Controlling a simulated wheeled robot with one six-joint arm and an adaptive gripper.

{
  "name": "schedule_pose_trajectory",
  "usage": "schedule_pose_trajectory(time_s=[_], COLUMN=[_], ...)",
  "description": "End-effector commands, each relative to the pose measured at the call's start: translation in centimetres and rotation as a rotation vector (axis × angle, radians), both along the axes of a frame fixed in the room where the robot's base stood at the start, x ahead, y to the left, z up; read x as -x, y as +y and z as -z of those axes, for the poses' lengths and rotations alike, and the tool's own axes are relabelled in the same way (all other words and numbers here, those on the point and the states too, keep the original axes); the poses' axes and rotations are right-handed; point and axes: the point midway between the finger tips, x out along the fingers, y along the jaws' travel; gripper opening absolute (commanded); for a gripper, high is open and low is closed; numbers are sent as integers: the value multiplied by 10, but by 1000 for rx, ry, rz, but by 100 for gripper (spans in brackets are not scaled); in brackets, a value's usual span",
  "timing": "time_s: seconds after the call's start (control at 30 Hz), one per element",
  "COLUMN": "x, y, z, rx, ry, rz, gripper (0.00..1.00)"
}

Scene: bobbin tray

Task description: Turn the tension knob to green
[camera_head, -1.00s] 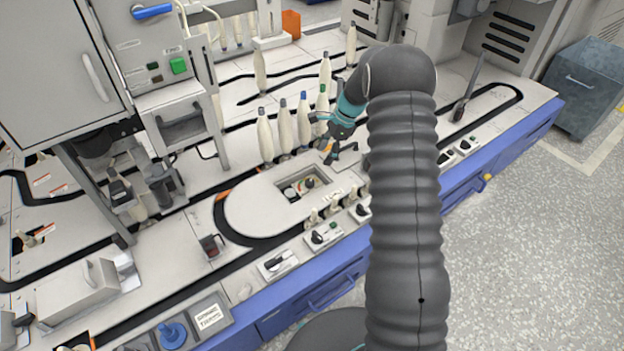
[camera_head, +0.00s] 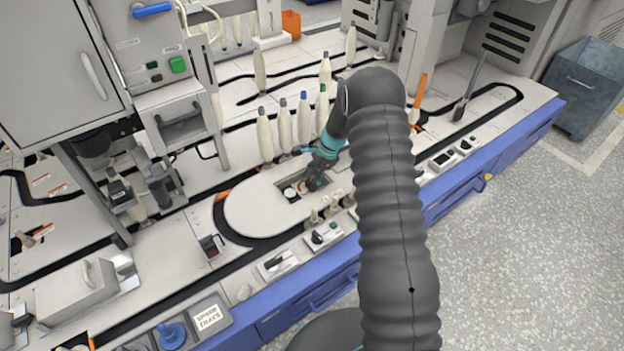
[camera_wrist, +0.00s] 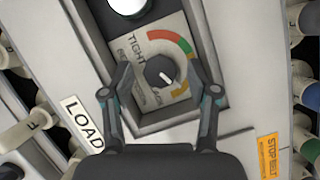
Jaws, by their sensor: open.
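The tension knob (camera_wrist: 160,71) is a dark round knob in the middle of a dial plate (camera_wrist: 137,78) in the wrist view. Its white pointer mark points to the lower right. A coloured arc with red, green (camera_wrist: 184,47) and orange parts runs along the upper and right side of the plate; the pointer is not at the green. My gripper (camera_wrist: 164,84) is open, one finger on each side of the knob, with gaps to it. In the head view my gripper (camera_head: 315,181) is over the recess, hiding the knob.
The recess walls (camera_wrist: 213,98) stand close around the dial. A white round part (camera_wrist: 127,7) lies at the recess's top edge. Bobbins (camera_head: 265,135) stand in a row behind the island. An orange-handled tool (camera_head: 420,92) stands to the right of my arm.

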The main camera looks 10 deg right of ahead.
Motion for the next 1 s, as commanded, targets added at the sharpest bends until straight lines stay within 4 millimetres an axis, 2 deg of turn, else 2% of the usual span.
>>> schedule_pose_trajectory(time_s=[0.1,0.13,0.3,0.37,0.73,1.0], x=[0,0,0,0,0,-2], y=[0,0,0,0,0,0], z=[0,0,0,0,1,1], rx=[0,0,0,0,-1,-1], ry=[0,0,0,0,1,1], rz=[0,0,0,0,-49,-226], gripper=[59,54,12,0,0,0])
